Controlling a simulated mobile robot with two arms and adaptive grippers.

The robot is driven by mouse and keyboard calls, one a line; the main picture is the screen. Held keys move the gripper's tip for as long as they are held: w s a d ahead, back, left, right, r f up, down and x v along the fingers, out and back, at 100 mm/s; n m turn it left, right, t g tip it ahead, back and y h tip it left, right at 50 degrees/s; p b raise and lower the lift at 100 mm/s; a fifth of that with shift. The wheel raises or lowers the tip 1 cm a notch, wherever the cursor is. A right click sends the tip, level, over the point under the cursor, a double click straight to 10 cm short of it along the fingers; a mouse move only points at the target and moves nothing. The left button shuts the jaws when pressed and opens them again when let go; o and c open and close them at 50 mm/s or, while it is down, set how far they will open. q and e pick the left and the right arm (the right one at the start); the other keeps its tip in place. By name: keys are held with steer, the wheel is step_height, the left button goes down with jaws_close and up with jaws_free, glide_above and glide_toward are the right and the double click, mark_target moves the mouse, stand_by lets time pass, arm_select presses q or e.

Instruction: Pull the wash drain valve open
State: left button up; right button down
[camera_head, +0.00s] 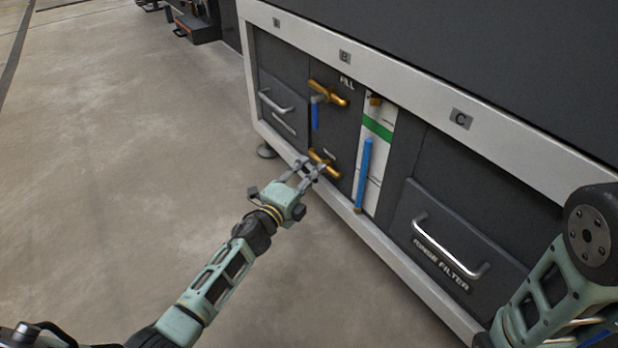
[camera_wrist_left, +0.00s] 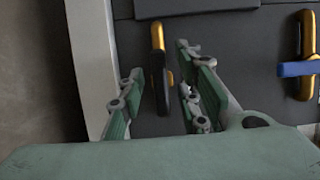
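The lower brass valve (camera_head: 325,165) is on the dark panel under section B, close to the frame's lower rail. Its label is too small to read. In the left wrist view the brass valve body (camera_wrist_left: 157,36) has a dark handle (camera_wrist_left: 158,82) below it. My left gripper (camera_head: 311,168) is at this valve with its fingers apart. In the left wrist view the left gripper (camera_wrist_left: 160,62) has one finger on each side of the dark handle, with gaps showing. I cannot tell whether either finger touches it. My right arm shows at the lower right; its gripper is out of view.
An upper brass valve (camera_head: 328,94) marked FILL has a blue handle (camera_head: 315,114). A blue sight tube (camera_head: 363,172) stands to the right. Drawer handles (camera_head: 448,247) stick out on both sides. The floor (camera_head: 120,150) left of the machine is clear.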

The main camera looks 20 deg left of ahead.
arm_select(q)
jaws_close()
stand_by(0.3)
stand_by(0.4)
